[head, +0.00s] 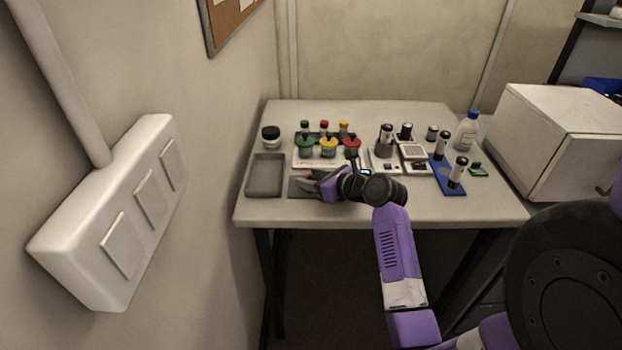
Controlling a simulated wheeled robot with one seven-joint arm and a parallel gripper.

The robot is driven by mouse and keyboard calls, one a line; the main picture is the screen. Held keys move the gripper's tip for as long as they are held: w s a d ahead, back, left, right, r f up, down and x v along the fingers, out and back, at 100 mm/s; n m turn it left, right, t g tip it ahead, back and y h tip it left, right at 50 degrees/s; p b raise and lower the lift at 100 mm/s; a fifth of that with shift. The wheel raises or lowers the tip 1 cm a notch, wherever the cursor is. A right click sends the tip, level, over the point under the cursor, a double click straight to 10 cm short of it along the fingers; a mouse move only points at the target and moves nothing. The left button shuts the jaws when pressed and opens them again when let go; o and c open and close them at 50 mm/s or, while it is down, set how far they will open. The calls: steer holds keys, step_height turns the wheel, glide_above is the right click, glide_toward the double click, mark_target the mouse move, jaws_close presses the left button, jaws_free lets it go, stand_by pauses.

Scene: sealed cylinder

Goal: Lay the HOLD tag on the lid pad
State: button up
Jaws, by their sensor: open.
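My gripper (308,182) is open, low over a flat dark grey mat (294,190) at the table's front left. My wrist hides part of the mat. A dark-topped cylinder (386,132) stands upright in a grey holder right of the middle. I cannot make out which surface is the lid pad.
A grey tray (265,191) lies left of the mat. Jars with green, yellow and red lids (328,146) stand behind my gripper. A blue plate (447,185) with cylinders, a bottle (466,131) and a white box (556,140) are at right.

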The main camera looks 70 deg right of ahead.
steer(key=v, duration=1.2)
stand_by(0.3)
